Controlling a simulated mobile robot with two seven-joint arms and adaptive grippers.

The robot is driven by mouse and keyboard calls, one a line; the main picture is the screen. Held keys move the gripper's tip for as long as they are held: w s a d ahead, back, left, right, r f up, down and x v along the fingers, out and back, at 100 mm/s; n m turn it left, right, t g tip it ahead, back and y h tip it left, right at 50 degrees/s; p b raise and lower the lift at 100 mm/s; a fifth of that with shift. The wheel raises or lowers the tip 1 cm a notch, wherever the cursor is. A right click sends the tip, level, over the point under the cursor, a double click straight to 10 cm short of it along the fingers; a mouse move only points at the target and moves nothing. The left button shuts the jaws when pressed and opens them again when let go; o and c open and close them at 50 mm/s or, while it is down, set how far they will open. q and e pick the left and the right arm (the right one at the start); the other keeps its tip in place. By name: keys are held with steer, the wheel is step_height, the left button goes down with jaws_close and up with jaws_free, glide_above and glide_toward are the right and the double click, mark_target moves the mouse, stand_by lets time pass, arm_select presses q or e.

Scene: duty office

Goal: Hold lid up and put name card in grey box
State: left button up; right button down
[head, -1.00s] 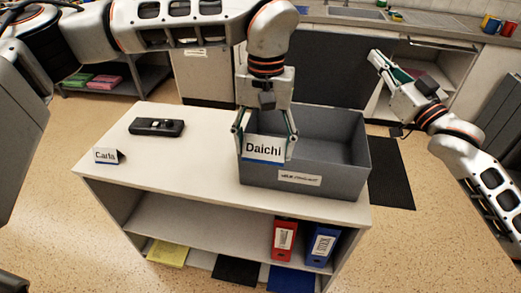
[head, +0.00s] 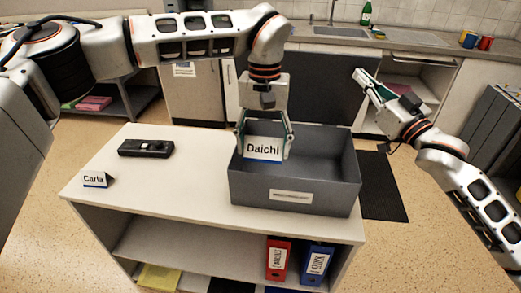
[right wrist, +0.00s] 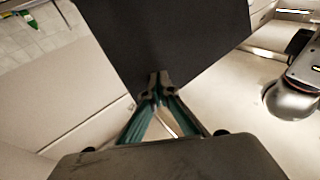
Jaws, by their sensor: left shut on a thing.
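The name card "Daichi" (head: 263,155), white with a blue lower edge, is upright between the fingers of my left gripper (head: 263,146), over the left part of the grey box's opening. Its exact height against the rim is hard to judge. The open grey box (head: 250,190) stands on the right end of the white shelf unit. Its dark lid (head: 318,85) is raised at the back. My right gripper (head: 359,74) is at the lid's right edge. In the right wrist view, its closed fingertips (right wrist: 158,82) overlap the lid (right wrist: 165,40) near a corner; contact is unclear.
A second name card, "Carla" (head: 95,179), stands at the left end of the white top (head: 140,180). A black device (head: 146,148) lies behind it. Red (head: 278,259) and blue (head: 317,263) binders stand on the shelf below. A counter with a sink runs behind.

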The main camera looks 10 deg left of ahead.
arm_select(q)
steer(key=w, duration=0.6)
steer(key=shift+w+d, duration=0.25)
steer(key=shift+d, duration=0.2)
steer(key=shift+f, duration=0.1)
step_height(320, 180, down, 10)
stand_by(2.1)
steer(key=shift+f, duration=0.85)
stand_by(0.4)
steer(key=shift+f, duration=0.35)
steer(key=shift+f, duration=0.65)
steer(key=shift+f, duration=0.3)
